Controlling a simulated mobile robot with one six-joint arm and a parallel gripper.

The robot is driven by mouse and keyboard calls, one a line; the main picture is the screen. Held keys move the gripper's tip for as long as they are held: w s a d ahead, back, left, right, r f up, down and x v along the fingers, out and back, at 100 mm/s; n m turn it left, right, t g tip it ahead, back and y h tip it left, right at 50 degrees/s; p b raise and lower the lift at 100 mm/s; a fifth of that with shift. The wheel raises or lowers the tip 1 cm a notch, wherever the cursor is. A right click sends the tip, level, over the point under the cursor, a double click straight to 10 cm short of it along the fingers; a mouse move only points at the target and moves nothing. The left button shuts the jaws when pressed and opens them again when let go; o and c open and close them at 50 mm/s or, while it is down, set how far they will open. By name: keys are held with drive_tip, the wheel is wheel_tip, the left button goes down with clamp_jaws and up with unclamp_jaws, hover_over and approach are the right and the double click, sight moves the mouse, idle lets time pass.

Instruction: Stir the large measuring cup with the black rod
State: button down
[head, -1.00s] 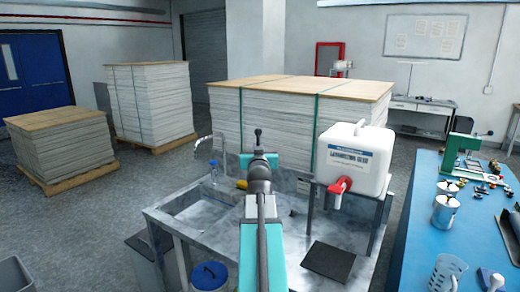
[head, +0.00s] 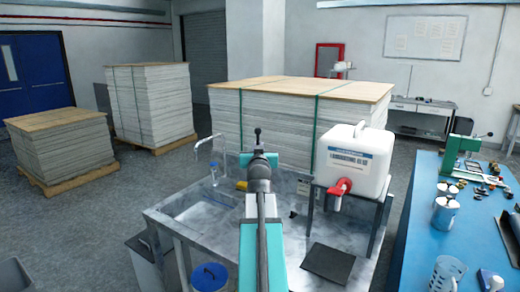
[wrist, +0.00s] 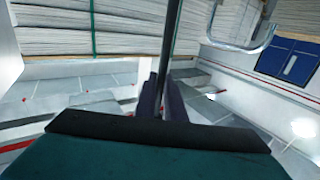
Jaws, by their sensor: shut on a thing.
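My gripper (wrist: 163,100) is shut on a thin black rod (wrist: 170,45), which runs up out of the top of the wrist view. In the head view my arm reaches forward over the metal sink bench and hides most of the gripper. A short black knobbed piece (head: 257,138) sticks up beyond the wrist; I cannot tell whether it is the rod.
The sink bench (head: 165,222) lies under my arm. A white tank with a red tap (head: 355,160) stands on a frame to the right of the arm. The blue table (head: 410,245) also holds metal cans (head: 445,212), a green press (head: 460,155) and small parts. Paper stacks stand behind.

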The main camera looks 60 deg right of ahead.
drive_tip(key=shift+r+p, duration=0.5)
drive_tip(key=shift+r, duration=1)
